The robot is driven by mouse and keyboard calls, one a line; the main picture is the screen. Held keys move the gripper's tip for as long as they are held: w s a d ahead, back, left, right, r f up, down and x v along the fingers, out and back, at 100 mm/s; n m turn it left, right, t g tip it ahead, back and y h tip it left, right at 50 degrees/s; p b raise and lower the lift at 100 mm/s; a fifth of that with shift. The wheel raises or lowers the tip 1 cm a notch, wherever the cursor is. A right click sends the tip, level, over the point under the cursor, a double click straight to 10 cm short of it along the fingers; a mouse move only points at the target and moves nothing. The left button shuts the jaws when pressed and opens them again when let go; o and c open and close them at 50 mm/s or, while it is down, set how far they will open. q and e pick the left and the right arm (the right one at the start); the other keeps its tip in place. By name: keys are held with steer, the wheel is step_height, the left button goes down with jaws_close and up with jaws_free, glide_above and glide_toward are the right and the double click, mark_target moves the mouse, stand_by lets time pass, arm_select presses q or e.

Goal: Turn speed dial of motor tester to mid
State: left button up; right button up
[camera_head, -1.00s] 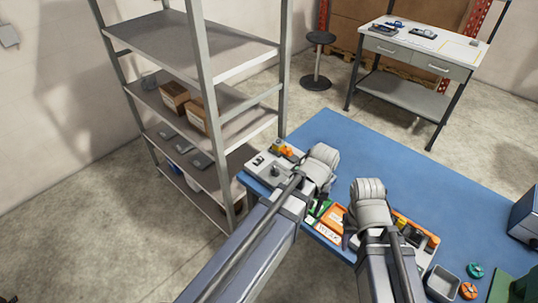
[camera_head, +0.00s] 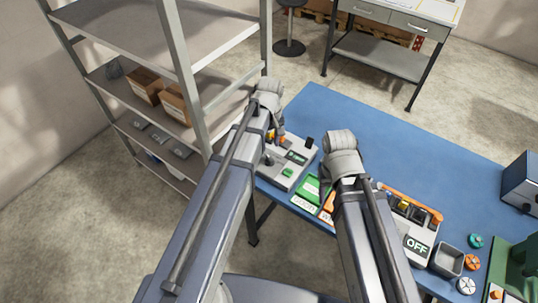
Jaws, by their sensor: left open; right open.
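A grey device (camera_head: 292,174) with a dark display, a green button and a dark knob stands at the left end of the blue table; it may be the motor tester, but I cannot read a label. My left gripper (camera_head: 279,133) is over its back left part, by an orange piece, mostly hidden behind my own wrist. I cannot tell whether it touches. The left gripper is open. My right gripper (camera_head: 325,180) is open, above the table beside green and orange cards, and partly hidden by my wrist. No speed dial marking can be read.
Another grey device (camera_head: 421,229) with an OFF label and an orange bar stands right of my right arm. A metal shelf (camera_head: 215,92) stands close left of the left arm. The table's (camera_head: 410,147) back middle is clear.

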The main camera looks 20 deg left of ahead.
mark_target(270, 158)
arm_select(q)
step_height(270, 158, down, 7)
steer(key=b, duration=0.6)
steer(key=shift+f+b, duration=0.15)
steer(key=shift+b, duration=0.25)
arm_select(e)
step_height(270, 158, down, 7)
steer(key=shift+f, duration=0.15)
arm_select(q)
jaws_close()
